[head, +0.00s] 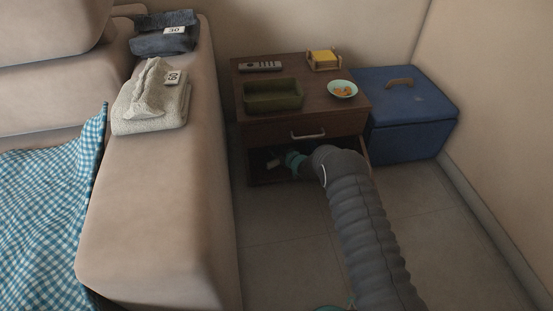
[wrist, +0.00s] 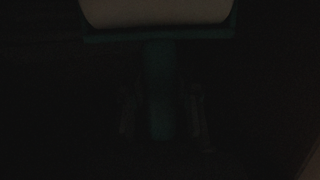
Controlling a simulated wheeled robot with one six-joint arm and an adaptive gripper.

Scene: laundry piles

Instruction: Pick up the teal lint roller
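The lint roller lies in the dark lower compartment of the nightstand. In the wrist view its pale roll (wrist: 155,12) is at the top edge, and its teal handle (wrist: 160,90) runs down the middle. My gripper (wrist: 162,115) has one dim finger on each side of the handle, with dark gaps between; it looks open around or above the handle. Height over the handle cannot be told. In the head view my arm reaches into the compartment, and my gripper is mostly hidden in shadow there. A small pale patch beside it is too unclear to name.
The brown nightstand (head: 310,118) carries a green tray (head: 272,104), a remote (head: 260,66), a yellow-filled holder (head: 324,60) and a bowl (head: 342,89). A blue chest (head: 412,128) stands right. The sofa (head: 165,200) is left, with folded laundry (head: 152,108). Floor in front is clear.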

